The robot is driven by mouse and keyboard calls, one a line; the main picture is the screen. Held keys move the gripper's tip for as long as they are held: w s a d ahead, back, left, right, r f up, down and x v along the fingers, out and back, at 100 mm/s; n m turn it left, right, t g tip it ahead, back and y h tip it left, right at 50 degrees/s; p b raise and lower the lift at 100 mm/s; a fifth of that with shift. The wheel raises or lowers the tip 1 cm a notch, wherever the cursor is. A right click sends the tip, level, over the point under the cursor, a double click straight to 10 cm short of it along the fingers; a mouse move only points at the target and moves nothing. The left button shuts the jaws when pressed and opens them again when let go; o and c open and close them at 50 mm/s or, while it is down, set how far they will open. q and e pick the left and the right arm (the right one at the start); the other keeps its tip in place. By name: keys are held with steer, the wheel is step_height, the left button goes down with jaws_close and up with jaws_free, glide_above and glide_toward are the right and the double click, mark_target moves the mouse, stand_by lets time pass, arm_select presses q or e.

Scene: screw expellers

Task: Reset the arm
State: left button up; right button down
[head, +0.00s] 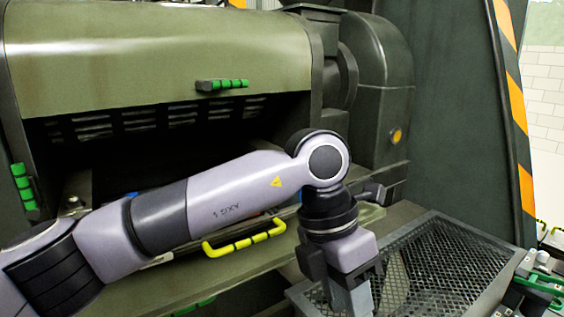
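My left arm reaches in from the left across the front of the green machine (160,55). Its wrist bends down at the right, and my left gripper (350,298) points downward at the bottom edge of the head view. The gripper is over or in front of the left part of a dark mesh tray (455,262); I cannot tell whether it touches it. The fingertips are cut off or hidden, so its opening and anything held are unclear. My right gripper is not in view.
A yellow handle (243,239) is on the machine's front below my arm. Green handles (222,85) sit on the hood and at the left side (24,187). A dark panel with an orange-striped edge (521,120) stands at the right. Green-and-grey parts (541,278) crowd the lower right.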

arm_select(q)
steer(key=s+d+r+n+g+h, duration=0.2)
steer(key=s+d+g+h, duration=0.55)
steer(key=h, duration=0.25)
steer(key=w+a+r+n+t+h, duration=0.2)
steer(key=w+a+n+t+h, duration=0.45)
steer(key=n+t+h, duration=0.4)
steer(key=w+a+f+n+t+y, duration=0.3)
steer(key=w+a+f+n+t, duration=0.3)
steer(key=n+t, duration=0.85)
steer(key=s+a+f+n+t+y+p, duration=0.1)
steer(key=a+f+n+y, duration=0.5)
steer(key=f+n, duration=0.15)
steer(key=a+f+n+t+y, duration=0.1)
steer(key=a+f+n+y, duration=0.55)
steer(key=f, duration=0.25)
steer(key=s+a+f+n+g+y, duration=0.2)
steer(key=s+a+f+g, duration=0.1)
steer(key=s+a+f, duration=0.2)
steer(key=s+a+f+n+g+y, duration=0.3)
steer(key=s+a+f, duration=0.3)
steer(key=s+f, duration=0.3)
step_height(320, 180, down, 2)
steer(key=shift+s+f+g+y, duration=0.1)
steer(key=shift+s+g+y, duration=0.25)
steer(key=shift+g, duration=0.3)
